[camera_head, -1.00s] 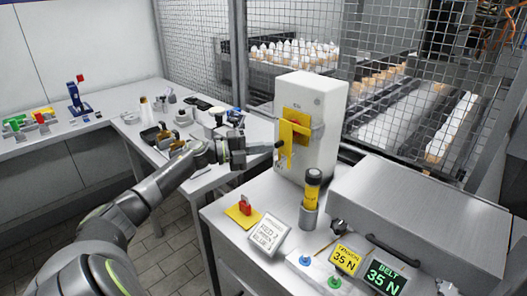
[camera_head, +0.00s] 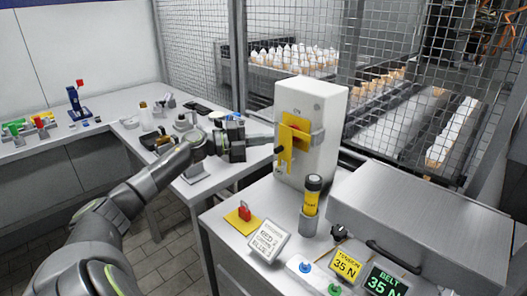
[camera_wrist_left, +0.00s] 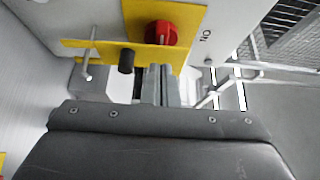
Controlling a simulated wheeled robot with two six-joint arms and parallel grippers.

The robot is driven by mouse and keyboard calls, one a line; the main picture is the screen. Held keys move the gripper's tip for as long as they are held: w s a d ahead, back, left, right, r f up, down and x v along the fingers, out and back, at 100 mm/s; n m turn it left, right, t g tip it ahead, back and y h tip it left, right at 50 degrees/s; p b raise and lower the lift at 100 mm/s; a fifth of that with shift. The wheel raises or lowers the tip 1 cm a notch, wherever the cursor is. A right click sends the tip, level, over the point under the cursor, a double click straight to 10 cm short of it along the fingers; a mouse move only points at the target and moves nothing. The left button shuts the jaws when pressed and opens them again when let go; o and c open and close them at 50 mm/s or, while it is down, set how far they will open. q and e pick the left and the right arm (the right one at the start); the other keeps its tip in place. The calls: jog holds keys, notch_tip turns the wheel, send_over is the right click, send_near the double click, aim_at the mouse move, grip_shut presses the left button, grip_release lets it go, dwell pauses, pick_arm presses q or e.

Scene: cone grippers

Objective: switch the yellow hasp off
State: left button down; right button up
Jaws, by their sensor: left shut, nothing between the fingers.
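The yellow hasp (camera_head: 286,146) is on the front of a white switch box (camera_head: 318,110), in front of a yellow plate. Its black knob (camera_head: 279,150) sticks out toward my left gripper. In the left wrist view the hasp shows as a yellow strip (camera_wrist_left: 100,44) with the black knob (camera_wrist_left: 126,61), close to a red rotary switch (camera_wrist_left: 160,33). My left gripper (camera_head: 270,141) is shut and empty, with its fingertips close beside the hasp. In the wrist view its fingers (camera_wrist_left: 156,85) lie just right of the knob; I cannot tell whether they touch it. My right gripper is not in view.
A grey machine cover (camera_head: 430,215) is at right. Wire mesh (camera_head: 195,60) stands behind.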

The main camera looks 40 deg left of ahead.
pick_arm(q)
notch_tip(320, 180, up, 6)
jog(key=shift+s+f, duration=0.1)
dwell(0.7)
